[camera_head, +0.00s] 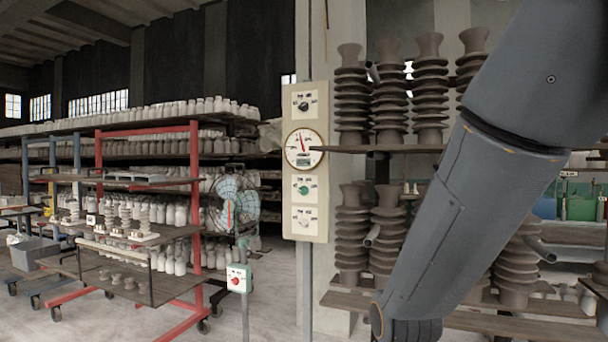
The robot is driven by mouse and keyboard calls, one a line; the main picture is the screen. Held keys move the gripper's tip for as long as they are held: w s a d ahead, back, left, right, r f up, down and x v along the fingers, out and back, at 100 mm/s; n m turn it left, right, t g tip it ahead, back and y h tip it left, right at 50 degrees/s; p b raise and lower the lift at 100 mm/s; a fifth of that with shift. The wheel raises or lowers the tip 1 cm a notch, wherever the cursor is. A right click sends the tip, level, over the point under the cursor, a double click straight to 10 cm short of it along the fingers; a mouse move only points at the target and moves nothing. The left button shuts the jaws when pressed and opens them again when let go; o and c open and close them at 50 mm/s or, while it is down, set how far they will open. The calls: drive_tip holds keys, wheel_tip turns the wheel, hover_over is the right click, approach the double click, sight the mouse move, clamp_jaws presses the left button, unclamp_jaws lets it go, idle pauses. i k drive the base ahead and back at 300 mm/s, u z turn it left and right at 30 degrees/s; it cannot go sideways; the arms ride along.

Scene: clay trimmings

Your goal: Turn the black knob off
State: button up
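The black knob (304,105) is the top one on a tall cream control panel (291,213) mounted on a post near the middle of the camera_head view. A small label sits above it; its text is too small to read. A round gauge (303,149) with a red needle is below it. A green knob (303,188) and a pale knob (303,219) sit lower on the same panel. My grey arm crosses the right side of the view, to the right of the panel. My gripper is out of view.
Shelves with stacked brown ribbed insulators (351,100) stand right of the panel, partly behind my arm. A red-framed cart (195,200), a fan (235,200) and a small box with a red knob (237,279) are on the left. Some floor is open left of the post.

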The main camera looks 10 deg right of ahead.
sight(304, 106)
drive_tip(key=u, duration=0.6)
drive_tip(key=i, duration=2)
drive_tip(key=z, duration=0.45)
